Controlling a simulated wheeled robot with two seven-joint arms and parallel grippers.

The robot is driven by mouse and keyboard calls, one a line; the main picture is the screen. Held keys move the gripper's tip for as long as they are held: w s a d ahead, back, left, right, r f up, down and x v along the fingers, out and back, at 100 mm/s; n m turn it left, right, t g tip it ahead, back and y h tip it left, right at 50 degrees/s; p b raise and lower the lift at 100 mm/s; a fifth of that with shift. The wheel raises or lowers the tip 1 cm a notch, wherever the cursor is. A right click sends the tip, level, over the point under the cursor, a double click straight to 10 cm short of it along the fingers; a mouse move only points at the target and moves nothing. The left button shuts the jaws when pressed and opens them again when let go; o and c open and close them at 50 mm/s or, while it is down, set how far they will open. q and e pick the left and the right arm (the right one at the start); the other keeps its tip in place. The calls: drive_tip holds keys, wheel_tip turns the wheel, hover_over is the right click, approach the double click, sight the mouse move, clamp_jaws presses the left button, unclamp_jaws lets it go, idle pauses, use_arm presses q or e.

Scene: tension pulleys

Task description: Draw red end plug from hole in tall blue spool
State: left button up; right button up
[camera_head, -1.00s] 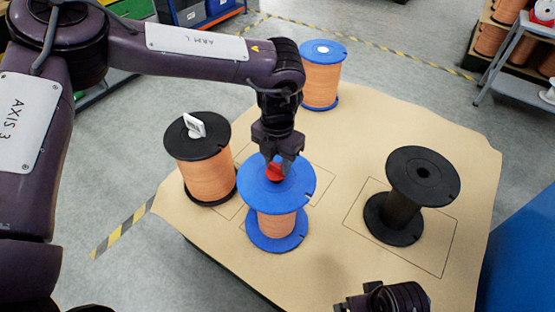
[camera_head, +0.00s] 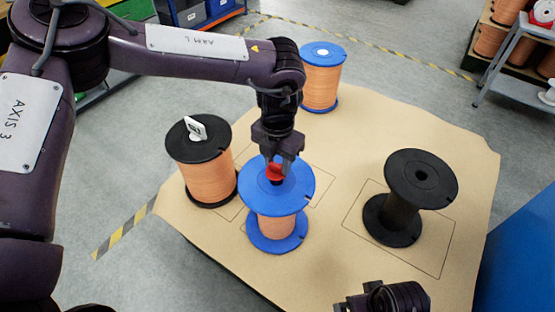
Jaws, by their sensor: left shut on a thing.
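The tall blue spool (camera_head: 276,228) stands upright near the middle of the board, with blue flanges and orange winding. My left gripper (camera_head: 275,166) points down over its top flange and is shut on the red end plug (camera_head: 275,173). The plug is at the middle of the flange, over a dark hole (camera_head: 277,182) that shows just below it. I cannot tell whether the plug's lower end is still inside the hole. My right gripper (camera_head: 375,296) shows only in part at the bottom edge, and its fingers cannot be made out.
A black-flanged spool (camera_head: 208,180) with orange winding and a white tag stands close on the left. An empty black spool (camera_head: 421,178) stands right. Another blue spool (camera_head: 322,76) stands behind. The tan board (camera_head: 345,250) is clear between the blue and black spools.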

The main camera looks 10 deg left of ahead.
use_arm(q)
drive_tip(key=shift+r+p, duration=2)
drive_tip(key=shift+r, duration=0.05)
drive_tip(key=shift+f, duration=0.1)
